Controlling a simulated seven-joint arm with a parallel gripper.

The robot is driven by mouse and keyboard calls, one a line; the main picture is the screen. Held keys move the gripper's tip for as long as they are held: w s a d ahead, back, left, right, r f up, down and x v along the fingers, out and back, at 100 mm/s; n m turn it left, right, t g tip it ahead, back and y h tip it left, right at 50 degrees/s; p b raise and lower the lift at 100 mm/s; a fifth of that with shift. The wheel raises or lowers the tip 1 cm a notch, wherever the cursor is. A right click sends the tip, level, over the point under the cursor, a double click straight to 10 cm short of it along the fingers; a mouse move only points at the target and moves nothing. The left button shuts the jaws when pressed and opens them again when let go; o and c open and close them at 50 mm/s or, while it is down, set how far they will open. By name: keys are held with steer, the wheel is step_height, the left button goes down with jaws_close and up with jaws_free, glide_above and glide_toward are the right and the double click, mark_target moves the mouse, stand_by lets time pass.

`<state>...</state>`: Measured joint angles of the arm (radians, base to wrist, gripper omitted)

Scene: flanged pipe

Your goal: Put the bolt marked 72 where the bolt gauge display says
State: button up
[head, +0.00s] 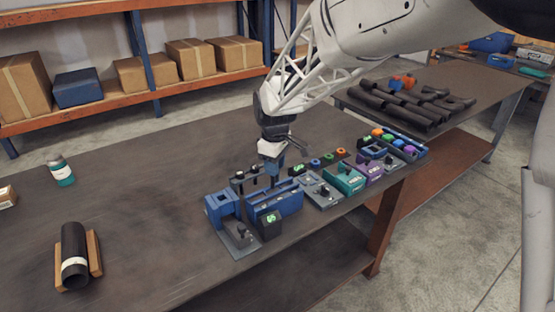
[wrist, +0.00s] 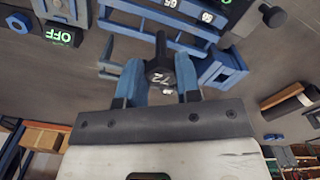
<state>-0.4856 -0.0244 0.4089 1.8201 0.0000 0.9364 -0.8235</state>
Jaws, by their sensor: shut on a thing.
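My gripper (wrist: 160,82) is shut on the black bolt marked 72 (wrist: 158,66), which sits between its blue fingers in the wrist view. In the head view my gripper (head: 270,165) is over the blue rack (head: 283,207), by its back edge; the held bolt is hard to make out there. The rack (wrist: 135,22) carries small number labels. A dark box with a green display (head: 270,222) stands at the rack's front; its characters are too small to read surely. Another dark box (wrist: 60,36) shows OFF in green, upside down.
A teal box (head: 345,178), a purple box (head: 369,170) and several small coloured blocks stand to the right. A black pipe (head: 74,246) rests in a wooden cradle at front left. The table's middle is clear.

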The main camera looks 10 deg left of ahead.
steer(key=shift+f, duration=0.15)
stand_by(0.5)
steer(key=shift+f, duration=1.75)
steer(key=shift+f, duration=1.45)
stand_by(0.7)
steer(key=o, duration=1.5)
steer(key=shift+r, duration=0.15)
steer(key=shift+r, duration=3.35)
